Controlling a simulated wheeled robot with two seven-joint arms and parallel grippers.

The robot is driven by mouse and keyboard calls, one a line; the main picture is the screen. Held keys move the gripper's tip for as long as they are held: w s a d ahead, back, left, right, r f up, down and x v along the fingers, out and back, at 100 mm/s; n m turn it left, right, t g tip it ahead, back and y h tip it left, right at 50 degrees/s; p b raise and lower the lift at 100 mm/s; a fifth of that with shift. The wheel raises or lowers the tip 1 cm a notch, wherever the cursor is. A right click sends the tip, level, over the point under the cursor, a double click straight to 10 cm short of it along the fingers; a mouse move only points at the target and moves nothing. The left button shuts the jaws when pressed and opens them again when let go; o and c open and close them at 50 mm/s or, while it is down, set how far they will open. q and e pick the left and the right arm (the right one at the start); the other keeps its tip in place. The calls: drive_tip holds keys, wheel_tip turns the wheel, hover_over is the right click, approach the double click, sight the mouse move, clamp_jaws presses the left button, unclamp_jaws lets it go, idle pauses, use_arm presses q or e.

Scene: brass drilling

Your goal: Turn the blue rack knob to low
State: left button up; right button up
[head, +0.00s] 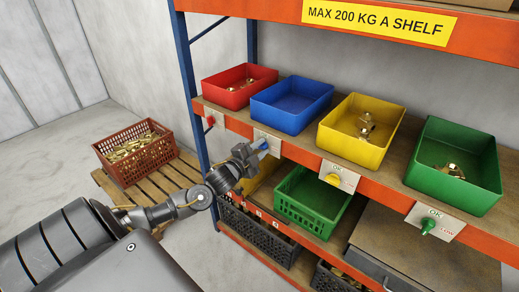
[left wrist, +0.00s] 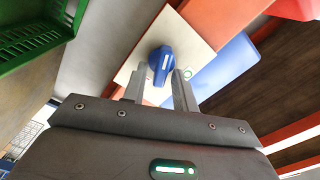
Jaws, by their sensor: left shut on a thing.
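The blue knob (left wrist: 161,66) sits on a pale plate (left wrist: 196,44) on the orange shelf beam, under the blue bin (head: 291,104). In the head view the knob (head: 263,146) shows only partly behind my left gripper (head: 257,149). In the left wrist view the two fingers of that gripper (left wrist: 160,88) stand on either side of the knob's lower part, shut on it. A white mark shows on the knob's face. The plate's lettering is too small or hidden to read. My right gripper is not in view.
Red (head: 239,86), yellow (head: 361,130) and green (head: 454,165) bins stand along the shelf. A yellow knob (head: 333,179) and a green knob (head: 429,226) are on the beam to the right. A green crate (head: 312,202) is below; a brown crate (head: 136,155) sits on a pallet.

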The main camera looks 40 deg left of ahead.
use_arm(q)
drive_tip(key=m, duration=0.3)
drive_tip(key=m+b, duration=0.1)
drive_tip(key=shift+d+f+m, duration=0.1)
drive_tip(key=shift+f+m, duration=0.15)
drive_tip(key=shift+m, duration=0.45)
drive_tip(key=o, duration=0.6)
drive_tip(key=shift+s, duration=0.1)
drive_tip(key=s+b, duration=0.3)
drive_tip(key=s, duration=0.7)
drive_tip(key=shift+s+d, duration=0.1)
drive_tip(key=shift+s, duration=0.2)
